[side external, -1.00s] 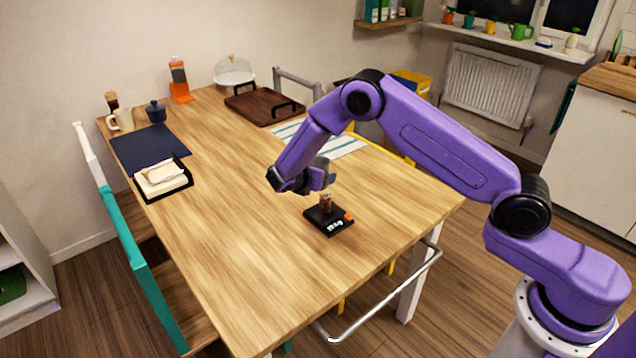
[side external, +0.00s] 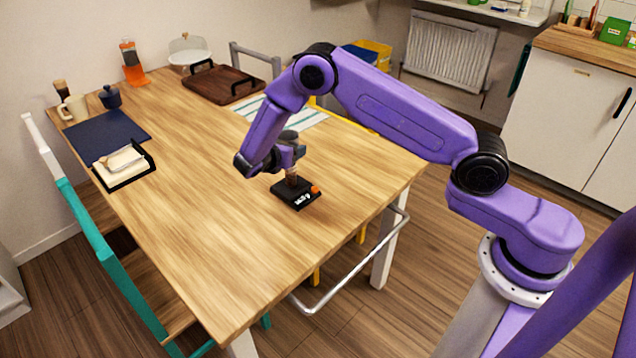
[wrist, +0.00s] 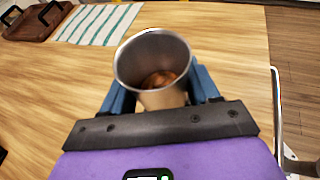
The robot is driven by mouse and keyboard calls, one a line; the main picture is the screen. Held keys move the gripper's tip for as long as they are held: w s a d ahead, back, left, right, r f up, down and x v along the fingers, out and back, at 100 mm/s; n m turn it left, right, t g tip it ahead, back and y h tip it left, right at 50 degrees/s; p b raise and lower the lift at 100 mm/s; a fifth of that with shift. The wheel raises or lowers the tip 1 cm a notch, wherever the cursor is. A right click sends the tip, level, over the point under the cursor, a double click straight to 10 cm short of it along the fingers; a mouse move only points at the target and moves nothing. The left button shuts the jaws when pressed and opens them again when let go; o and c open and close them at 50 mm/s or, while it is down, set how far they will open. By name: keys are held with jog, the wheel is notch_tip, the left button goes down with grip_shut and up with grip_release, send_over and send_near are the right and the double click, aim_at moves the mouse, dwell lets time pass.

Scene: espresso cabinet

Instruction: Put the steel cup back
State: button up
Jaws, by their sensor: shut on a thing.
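The steel cup (wrist: 152,58) is between the blue fingers of my gripper (wrist: 157,95) in the wrist view. I look into its open top, and something brown shows at its bottom. In the side view the grey cup (side external: 288,137) is partly hidden by my gripper (side external: 288,157), which is shut on it. The cup is over the black scale (side external: 305,199) with an orange knob. A small brown thing (side external: 291,177) shows between the gripper and the scale. I cannot tell whether the cup touches it.
A navy mat (side external: 108,134), a black holder with pale contents (side external: 122,163) and a dark lidded pot (side external: 110,97) are at the left. A brown tray (side external: 222,84) and a striped cloth (side external: 303,119) lie behind. The table's (side external: 200,220) front middle is clear.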

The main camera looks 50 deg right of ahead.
jog(key=s+d+f+m+g+h, duration=0.1)
jog(key=s+d+m+g, duration=0.1)
jog(key=s+d, duration=0.6)
jog(key=s+d+f+m+g, duration=0.1)
jog(key=s+d+m+g, duration=0.2)
jog(key=s, duration=0.9)
send_over(343, 184)
jog(key=s, duration=0.1)
jog(key=shift+n, duration=0.4)
notch_tip(343, 184, down, 8)
jog(key=shift+s+a, duration=0.1)
jog(key=shift+w+f, duration=0.6)
jog(key=shift+f, duration=1.6)
jog(key=shift+f, duration=0.15)
jog(key=o, duration=1.1)
